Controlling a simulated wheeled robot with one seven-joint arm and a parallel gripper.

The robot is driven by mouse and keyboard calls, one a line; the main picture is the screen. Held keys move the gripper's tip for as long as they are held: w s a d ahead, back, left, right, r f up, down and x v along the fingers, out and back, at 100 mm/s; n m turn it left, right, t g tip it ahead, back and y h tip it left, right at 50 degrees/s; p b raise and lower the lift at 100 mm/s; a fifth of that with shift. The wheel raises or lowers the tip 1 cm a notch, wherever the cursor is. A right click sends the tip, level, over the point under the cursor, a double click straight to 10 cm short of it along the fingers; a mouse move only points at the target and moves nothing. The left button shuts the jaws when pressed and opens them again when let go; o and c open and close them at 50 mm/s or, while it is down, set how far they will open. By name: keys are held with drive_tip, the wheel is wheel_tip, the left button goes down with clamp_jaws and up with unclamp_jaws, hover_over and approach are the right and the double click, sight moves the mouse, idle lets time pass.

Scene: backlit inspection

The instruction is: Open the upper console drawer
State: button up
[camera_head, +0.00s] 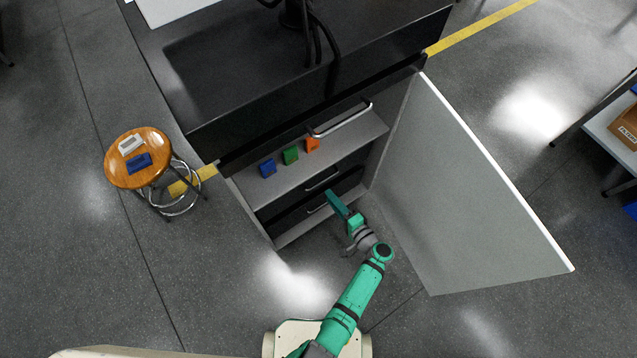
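The console (290,105) is a dark cabinet with an open front. Inside, below a shelf, are two dark drawer fronts, one above the other. The upper drawer (290,195) has a pale bar handle (322,180) and looks closed. The lower drawer (290,222) has a similar handle (317,208), partly beside my gripper, and also looks closed. My gripper (336,203) is teal and sits in front of the drawers, just right of the lower handle and below the upper one. Its fingers are not clear, and I cannot tell whether it touches anything.
A large grey door (475,190) stands open at the right. A long bar handle (342,119) runs above the shelf (290,165), which holds blue, green and orange blocks. A wooden stool (138,170) with two items stands left. Floor is clear at front left.

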sight(319, 183)
drive_tip(key=x, duration=0.9)
clamp_jaws()
